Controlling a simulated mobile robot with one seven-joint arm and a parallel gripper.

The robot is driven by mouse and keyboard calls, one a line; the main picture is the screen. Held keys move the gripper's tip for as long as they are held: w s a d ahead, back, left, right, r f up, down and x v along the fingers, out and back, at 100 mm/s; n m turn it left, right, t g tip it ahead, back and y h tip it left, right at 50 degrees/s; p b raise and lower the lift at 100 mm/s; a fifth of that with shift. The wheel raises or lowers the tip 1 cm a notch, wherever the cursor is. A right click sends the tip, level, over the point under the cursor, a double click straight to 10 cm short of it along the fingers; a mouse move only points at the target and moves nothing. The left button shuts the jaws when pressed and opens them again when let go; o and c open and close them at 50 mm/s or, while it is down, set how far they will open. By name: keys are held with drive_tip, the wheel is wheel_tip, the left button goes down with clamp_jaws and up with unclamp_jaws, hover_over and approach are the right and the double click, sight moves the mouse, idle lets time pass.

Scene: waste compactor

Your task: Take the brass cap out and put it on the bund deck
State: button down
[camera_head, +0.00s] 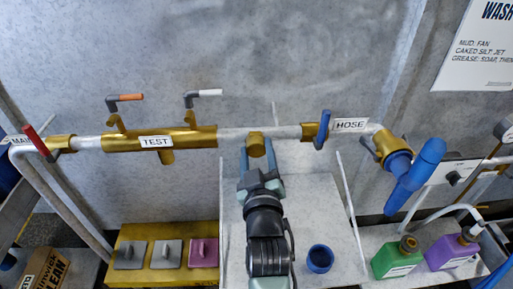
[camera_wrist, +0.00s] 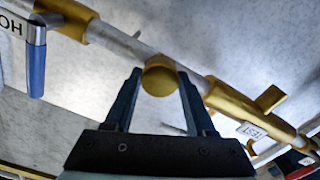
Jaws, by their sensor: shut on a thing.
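The brass cap (camera_head: 256,144) is on the pale horizontal pipe (camera_head: 238,134), between the TEST section and the HOSE label. In the wrist view its round brass face (camera_wrist: 160,78) shows between my fingers, in front of the pipe. My gripper (camera_head: 257,158) reaches up from below and is shut on the cap. Its two fingers (camera_wrist: 160,85) flank the cap left and right. A grey deck (camera_head: 233,235) lies below, partly hidden by my arm. No label shows which surface is the bund deck.
A blue cup (camera_head: 320,258) stands on the grey deck, right of my arm. A yellow platform (camera_head: 140,235) at left holds three handled plates. Green (camera_head: 398,258) and purple (camera_head: 452,252) bottles stand at right. A blue-handled valve (camera_head: 322,130) is right of the cap.

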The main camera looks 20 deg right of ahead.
drive_tip(key=shift+f+n+b, duration=0.15)
drive_tip(key=shift+n+b, duration=0.5)
drive_tip(key=shift+n, duration=1.65)
drive_tip(key=shift+n+b, duration=0.7)
drive_tip(key=shift+n, duration=0.1)
drive_tip(key=n+b, duration=0.1)
drive_tip(key=n, duration=0.2)
drive_tip(key=shift+n, duration=0.3)
drive_tip(key=shift+c, duration=0.8)
unclamp_jaws()
drive_tip(key=shift+c, duration=0.4)
